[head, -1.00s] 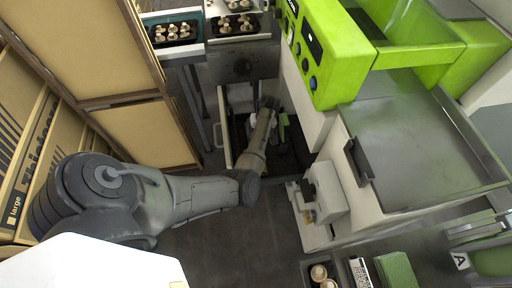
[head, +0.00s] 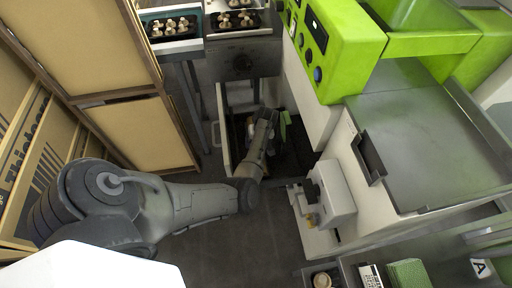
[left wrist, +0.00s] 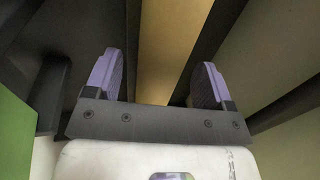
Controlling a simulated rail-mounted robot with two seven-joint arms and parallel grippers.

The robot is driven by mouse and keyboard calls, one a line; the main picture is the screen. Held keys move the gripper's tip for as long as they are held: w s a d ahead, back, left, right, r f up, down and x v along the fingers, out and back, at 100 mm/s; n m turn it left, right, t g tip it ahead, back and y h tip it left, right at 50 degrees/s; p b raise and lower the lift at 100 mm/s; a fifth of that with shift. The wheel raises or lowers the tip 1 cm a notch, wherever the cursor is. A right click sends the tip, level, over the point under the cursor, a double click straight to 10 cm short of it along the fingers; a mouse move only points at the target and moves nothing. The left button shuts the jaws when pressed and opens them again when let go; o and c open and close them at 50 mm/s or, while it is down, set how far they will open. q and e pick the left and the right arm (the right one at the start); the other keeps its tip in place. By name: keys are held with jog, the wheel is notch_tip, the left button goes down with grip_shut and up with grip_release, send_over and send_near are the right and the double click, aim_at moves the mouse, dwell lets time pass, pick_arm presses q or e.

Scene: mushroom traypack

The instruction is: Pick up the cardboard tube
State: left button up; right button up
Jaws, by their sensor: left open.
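In the left wrist view, a long tan, smooth shape, which looks like the cardboard tube (left wrist: 172,30), runs away from the camera between the fingers of my left gripper (left wrist: 158,72). The two purple fingers are open, one on each side of the tube, with a visible gap to each. In the head view, my left arm reaches down into an open drawer-like bay (head: 224,130) beneath the machine. The gripper is mostly hidden behind my forearm there, and I cannot make out the tube. My right gripper is not in view.
A green-topped packing machine (head: 345,45) with a steel surface (head: 440,130) stands on the right. Cardboard boxes on a rack (head: 135,135) line the left. Mushroom trays (head: 172,29) sit at the top. Dark walls crowd the gripper closely in the wrist view.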

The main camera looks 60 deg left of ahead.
pick_arm(q)
jog(key=c, duration=1)
